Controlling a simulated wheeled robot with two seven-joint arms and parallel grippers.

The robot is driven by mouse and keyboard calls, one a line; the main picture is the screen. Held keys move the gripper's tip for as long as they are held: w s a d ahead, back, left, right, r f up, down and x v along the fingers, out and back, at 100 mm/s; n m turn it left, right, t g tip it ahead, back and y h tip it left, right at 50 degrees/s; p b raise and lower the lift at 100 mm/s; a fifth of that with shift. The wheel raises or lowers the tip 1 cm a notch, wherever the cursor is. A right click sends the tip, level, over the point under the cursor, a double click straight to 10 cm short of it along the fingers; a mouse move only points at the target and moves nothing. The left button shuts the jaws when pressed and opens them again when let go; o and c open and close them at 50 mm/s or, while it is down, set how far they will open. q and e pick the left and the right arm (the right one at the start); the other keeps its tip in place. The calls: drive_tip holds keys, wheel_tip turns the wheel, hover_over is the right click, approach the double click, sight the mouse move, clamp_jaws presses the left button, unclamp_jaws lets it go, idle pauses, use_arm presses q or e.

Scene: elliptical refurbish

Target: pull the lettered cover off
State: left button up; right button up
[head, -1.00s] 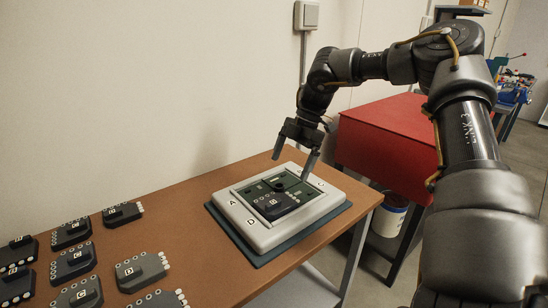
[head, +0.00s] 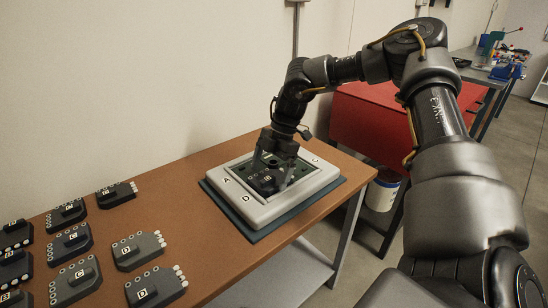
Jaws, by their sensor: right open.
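A dark cover (head: 267,179) with a small white letter label sits in the recessed green middle of a pale square frame (head: 264,211). The frame's rim carries letters; A, D and C can be read. My right gripper (head: 272,174) points down over the recess, its jaws open, with a finger on either side of the cover. I cannot tell whether the fingers touch it. The gripper hides part of the cover and the far side of the recess. My left gripper is not in view.
The frame stands on a dark mat (head: 256,236) on a brown table (head: 204,232). Several lettered dark and grey blocks (head: 139,252) lie at the table's left. A red bench (head: 385,127) and a white bucket (head: 383,191) stand beyond the right edge.

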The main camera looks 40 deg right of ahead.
drive_tip(key=shift+a+f, duration=0.15)
drive_tip(key=shift+f, duration=0.25)
drive_tip(key=c, duration=1.7)
drive_tip(key=shift+c, duration=0.2)
